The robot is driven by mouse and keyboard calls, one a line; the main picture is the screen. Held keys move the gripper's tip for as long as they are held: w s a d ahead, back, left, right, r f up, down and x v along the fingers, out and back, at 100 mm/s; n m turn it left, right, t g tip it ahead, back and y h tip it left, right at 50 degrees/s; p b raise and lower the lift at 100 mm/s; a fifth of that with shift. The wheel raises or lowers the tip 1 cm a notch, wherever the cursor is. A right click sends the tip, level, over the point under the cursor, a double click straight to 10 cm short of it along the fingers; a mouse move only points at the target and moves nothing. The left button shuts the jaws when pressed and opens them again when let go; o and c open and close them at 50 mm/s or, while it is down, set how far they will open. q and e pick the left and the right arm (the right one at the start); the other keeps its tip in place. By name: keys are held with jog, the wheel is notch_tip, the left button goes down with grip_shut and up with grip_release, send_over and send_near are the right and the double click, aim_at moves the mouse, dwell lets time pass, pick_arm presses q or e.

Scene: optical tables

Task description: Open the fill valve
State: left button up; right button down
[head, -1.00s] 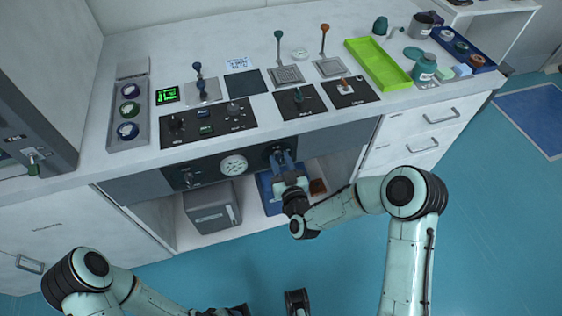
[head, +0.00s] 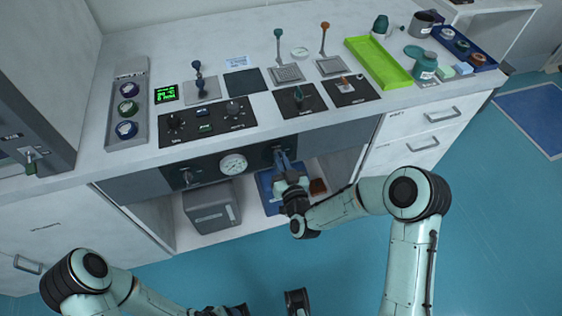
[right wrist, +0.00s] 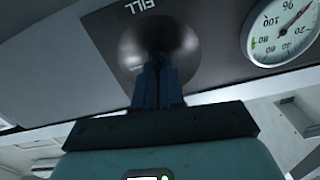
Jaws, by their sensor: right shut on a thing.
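The fill valve is a dark round knob (right wrist: 158,38) on the dark front panel below the counter, with the label FILL beside it, upside down in the right wrist view. In the head view the knob is mostly hidden behind my right gripper (head: 282,160). My right gripper's blue fingers (right wrist: 158,80) are close together and shut on the knob's grip, which they largely cover. My left arm comes in at the bottom left of the head view; its fingers do not show clearly.
A round gauge (head: 233,164) sits left of the fill knob, and another knob (head: 188,175) is further left. Below are a grey box (head: 211,208) and a blue tray (head: 268,192) in the open bay. Control panels and a green tray (head: 379,62) are on the counter.

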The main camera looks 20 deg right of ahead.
pick_arm(q)
jog(key=w+a+f+t+y+b, duration=0.1)
jog(key=w+a+f+b, duration=0.3)
jog(key=w, duration=0.4)
notch_tip(320, 180, down, 3)
jog(key=shift+w+a+r+n+t+y+b, duration=0.2)
jog(key=shift+n+t+y+b, duration=0.1)
jog(key=shift+t+b, duration=0.5)
pick_arm(e)
jog(key=m, duration=1.6)
jog(key=shift+w+d, duration=0.1)
jog(key=shift+d, duration=0.15)
pick_arm(q)
jog(key=shift+s, duration=0.15)
pick_arm(e)
jog(key=shift+m, duration=0.4)
jog(key=c, duration=1.3)
grip_release()
jog(key=shift+c, duration=0.2)
jog(key=shift+o, duration=0.5)
jog(key=shift+f, duration=0.15)
